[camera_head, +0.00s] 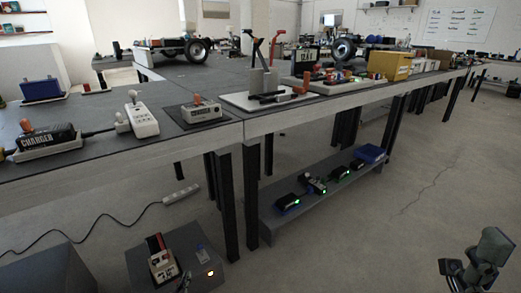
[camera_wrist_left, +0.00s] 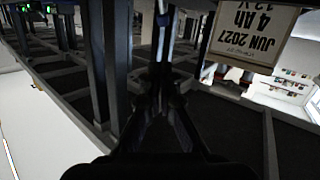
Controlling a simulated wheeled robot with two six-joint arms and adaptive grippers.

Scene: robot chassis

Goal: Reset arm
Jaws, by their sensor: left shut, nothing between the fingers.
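A long dark-topped workbench (camera_head: 335,101) carries chargers, a yellow box (camera_head: 390,65) and tools. A lower shelf (camera_head: 325,190) holds small lit devices. A grey box (camera_head: 190,255) stands on the floor at the front. Open floor lies at the right.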

